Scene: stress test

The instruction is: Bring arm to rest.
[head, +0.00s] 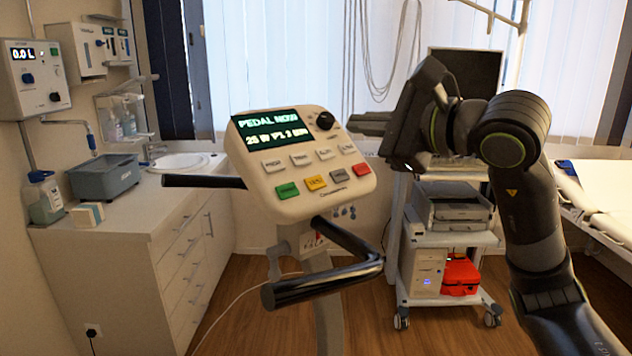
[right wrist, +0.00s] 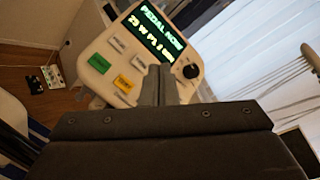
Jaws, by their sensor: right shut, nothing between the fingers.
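My right arm comes up from the lower right in the head view and bends over to the left. Its gripper (head: 365,123) is shut and empty, with its fingers pointing left at the right edge of the cream control console (head: 318,170). I cannot tell whether they touch it. In the right wrist view the shut fingers (right wrist: 157,88) stand in front of the console (right wrist: 105,62), covering part of its lower right side. The console's green display reads "PEDAL NOW". My left gripper is in neither view.
Black handlebars (head: 325,280) stick out below the console. A wheeled cart (head: 450,240) with a monitor, a printer-like device and a red case stands behind my right arm. A bed (head: 605,190) is at the right. A counter (head: 130,215) with a sink is at the left.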

